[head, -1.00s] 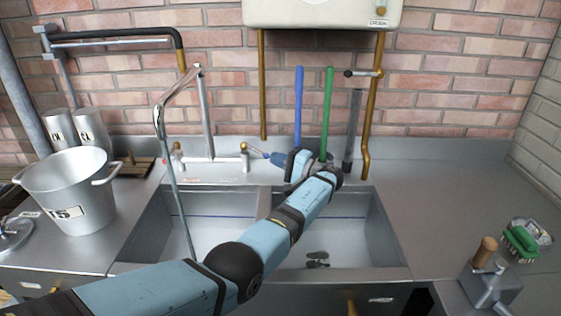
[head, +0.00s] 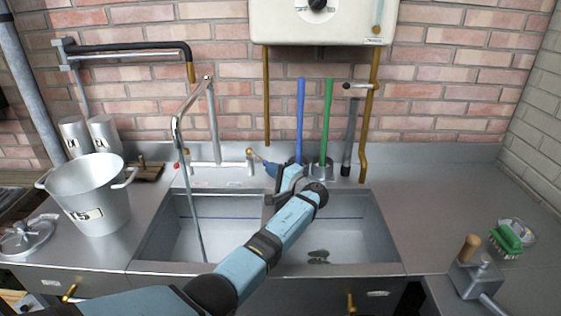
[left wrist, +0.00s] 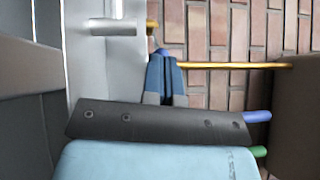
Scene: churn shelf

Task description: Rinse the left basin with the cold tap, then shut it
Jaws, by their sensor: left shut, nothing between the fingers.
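The double sink has a left basin (head: 165,240) and a right basin (head: 365,245). A swivel spout (head: 211,110) points over the left basin, and a thin stream of water (head: 191,200) falls from it into that basin. The tap with a red mark (head: 176,166) is at the left. The cold tap (head: 250,158) is to its right, with a brass lever that also shows in the left wrist view (left wrist: 152,24). My left gripper (head: 271,168) is shut and empty, its tips close to the blue lever end; contact is unclear. The fingers also show in the left wrist view (left wrist: 162,58).
Blue (head: 300,120) and green (head: 327,120) handles stand behind my left wrist. A brass pipe (head: 365,130) and a boiler (head: 330,22) are above. A pot (head: 95,200) stands left of the sink. A green brush (head: 506,240) lies right. The right counter is mostly clear.

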